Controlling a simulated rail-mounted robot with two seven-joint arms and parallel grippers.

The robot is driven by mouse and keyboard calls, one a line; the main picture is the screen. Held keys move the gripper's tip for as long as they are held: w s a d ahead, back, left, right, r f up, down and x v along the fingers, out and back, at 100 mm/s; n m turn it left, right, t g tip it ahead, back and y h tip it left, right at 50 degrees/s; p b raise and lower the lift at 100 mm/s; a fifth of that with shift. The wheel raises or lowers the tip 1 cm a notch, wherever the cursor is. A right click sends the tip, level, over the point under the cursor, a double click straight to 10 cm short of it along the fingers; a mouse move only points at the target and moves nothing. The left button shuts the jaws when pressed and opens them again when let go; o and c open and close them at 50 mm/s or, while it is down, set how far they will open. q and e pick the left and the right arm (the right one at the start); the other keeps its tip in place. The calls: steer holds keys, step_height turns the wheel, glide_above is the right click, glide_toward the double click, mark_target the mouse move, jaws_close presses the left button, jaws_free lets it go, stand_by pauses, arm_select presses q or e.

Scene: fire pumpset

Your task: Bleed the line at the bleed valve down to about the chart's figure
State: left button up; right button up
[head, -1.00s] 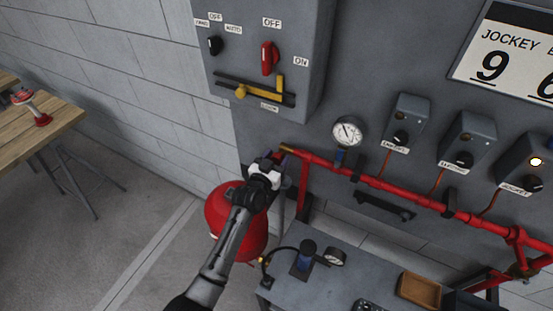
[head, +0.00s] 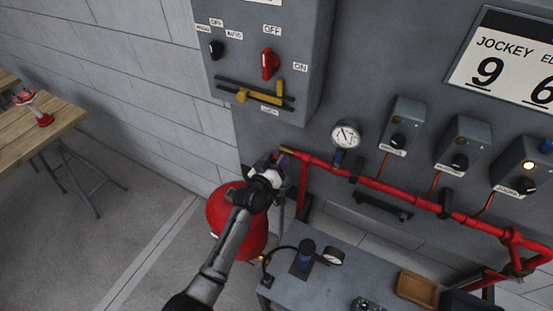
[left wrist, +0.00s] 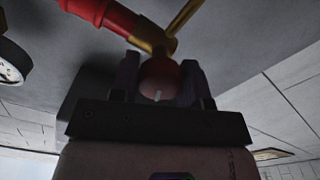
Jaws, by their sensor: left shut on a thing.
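My left gripper (head: 279,161) is at the left end of the red pipe (head: 400,190), below the grey cabinet. In the left wrist view its two dark fingers (left wrist: 158,82) are shut on the round red knob of the bleed valve (left wrist: 160,76), just below a brass fitting (left wrist: 160,40). In the head view the gripper mostly hides the valve. A round white pressure gauge (head: 345,133) is on the panel right of the gripper; its reading is too small to tell. The chart (head: 505,62) at top right shows "JOCKEY" with a 9, and part of a 6. My right gripper is not in view.
Grey control boxes (head: 406,125) sit above the pipe; the right one has a lit lamp (head: 529,164). A red tank (head: 228,215) stands behind my left arm. A grey bench (head: 325,285) holds a small gauge (head: 332,257) and a wooden tray (head: 418,288).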

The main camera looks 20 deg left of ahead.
arm_select(q)
steer(key=o, duration=0.9)
steer(key=shift+s, duration=0.1)
steer(key=s+a, duration=0.1)
steer(key=s, duration=1.2)
steer(key=shift+s+a, duration=0.25)
steer(key=shift+a, duration=0.1)
